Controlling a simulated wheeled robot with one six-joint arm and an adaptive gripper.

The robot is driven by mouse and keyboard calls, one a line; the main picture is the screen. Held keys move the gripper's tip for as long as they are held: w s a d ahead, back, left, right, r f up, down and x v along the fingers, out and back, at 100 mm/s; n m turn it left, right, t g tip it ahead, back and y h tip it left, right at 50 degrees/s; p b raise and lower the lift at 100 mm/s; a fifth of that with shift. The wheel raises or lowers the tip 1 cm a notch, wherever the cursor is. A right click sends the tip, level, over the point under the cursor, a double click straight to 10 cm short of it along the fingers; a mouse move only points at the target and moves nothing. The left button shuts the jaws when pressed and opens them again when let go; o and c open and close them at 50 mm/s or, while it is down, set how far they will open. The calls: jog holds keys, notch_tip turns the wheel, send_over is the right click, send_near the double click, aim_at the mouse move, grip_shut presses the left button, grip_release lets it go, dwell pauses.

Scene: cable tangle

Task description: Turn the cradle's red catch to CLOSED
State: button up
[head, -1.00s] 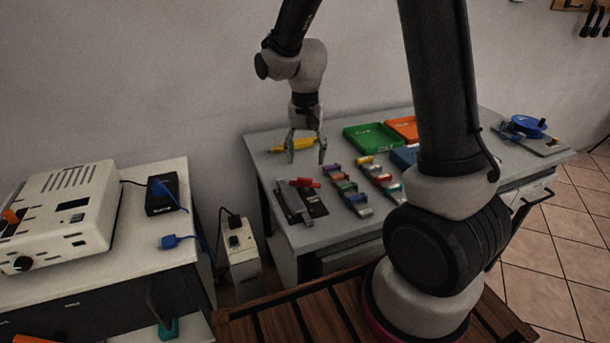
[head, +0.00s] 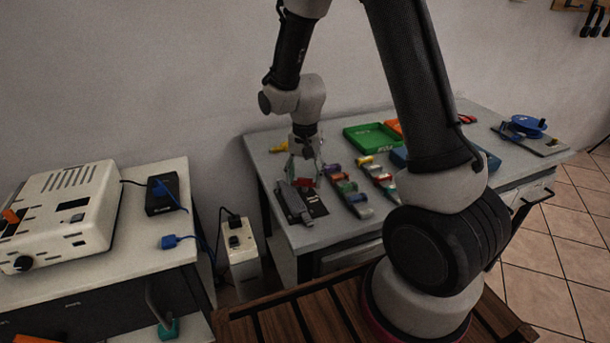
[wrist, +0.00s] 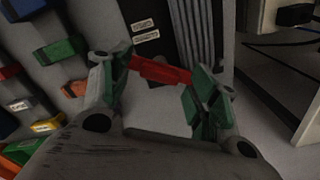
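The cradle (head: 291,207), a grey channel on a dark base plate (head: 314,203), lies at the near left of the grey table. Its red catch (head: 304,182) is at the far end, partly hidden by my gripper (head: 304,176). In the wrist view the red catch (wrist: 160,71) lies crosswise between the green-padded fingertips of my gripper (wrist: 163,88). The fingers are spread, one at each end of the catch; I cannot tell whether either touches it. Two small white labels (wrist: 144,31) sit on the dark plate, too blurred to read.
Several coloured clips (head: 347,190) stand in rows just right of the cradle. A green tray (head: 372,137) and a blue reel (head: 527,124) are farther back. A yellow object (head: 279,147) lies behind my gripper. A white device (head: 62,215) stands on the left bench.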

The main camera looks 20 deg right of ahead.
jog(key=c, duration=1)
jog(key=shift+n, duration=3.2)
jog(key=o, duration=1)
jog(key=shift+o, duration=0.2)
